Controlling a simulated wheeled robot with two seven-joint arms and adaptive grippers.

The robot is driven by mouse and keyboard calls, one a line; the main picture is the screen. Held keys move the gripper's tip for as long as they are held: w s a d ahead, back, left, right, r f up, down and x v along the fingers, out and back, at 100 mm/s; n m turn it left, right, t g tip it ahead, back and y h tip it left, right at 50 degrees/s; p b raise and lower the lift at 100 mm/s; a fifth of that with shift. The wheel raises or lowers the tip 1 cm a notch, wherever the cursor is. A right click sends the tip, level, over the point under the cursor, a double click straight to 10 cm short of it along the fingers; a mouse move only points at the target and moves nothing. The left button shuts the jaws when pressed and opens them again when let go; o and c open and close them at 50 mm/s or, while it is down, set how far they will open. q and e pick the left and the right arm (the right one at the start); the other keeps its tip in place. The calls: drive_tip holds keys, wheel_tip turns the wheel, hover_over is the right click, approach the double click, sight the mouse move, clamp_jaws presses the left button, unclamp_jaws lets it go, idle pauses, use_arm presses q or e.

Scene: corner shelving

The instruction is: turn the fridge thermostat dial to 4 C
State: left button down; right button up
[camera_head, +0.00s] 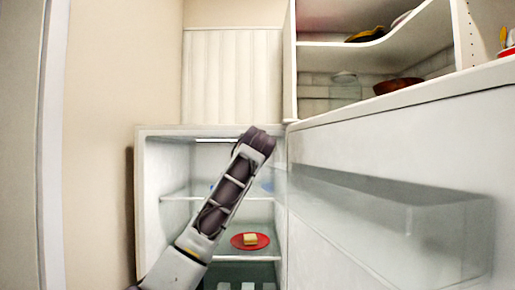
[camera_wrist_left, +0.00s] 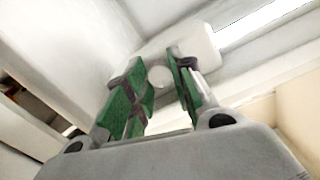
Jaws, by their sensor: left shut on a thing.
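The fridge (camera_head: 150,200) stands open, with its door swung out to the right. My left arm reaches up across its opening; its gripper is hidden in the head view. In the left wrist view my left gripper (camera_wrist_left: 157,68) has its green-padded fingers on either side of a small white round dial (camera_wrist_left: 160,77) and is shut on it. The dial is on a white rounded housing (camera_wrist_left: 196,45) beside a bright light strip. Its markings and the number it points to cannot be read. My right gripper is not in view.
The fridge door (camera_head: 400,150) with a clear bin (camera_head: 440,225) fills the right side. A brown bowl (camera_head: 398,86) stands on the corner shelving above the door.

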use_arm(q)
drive_tip(key=c, duration=1.2)
unclamp_jaws()
drive_tip(key=shift+o, duration=0.2)
drive_tip(key=shift+s, duration=0.25)
drive_tip(key=s, duration=1.1)
drive_tip(key=shift+s, duration=0.25)
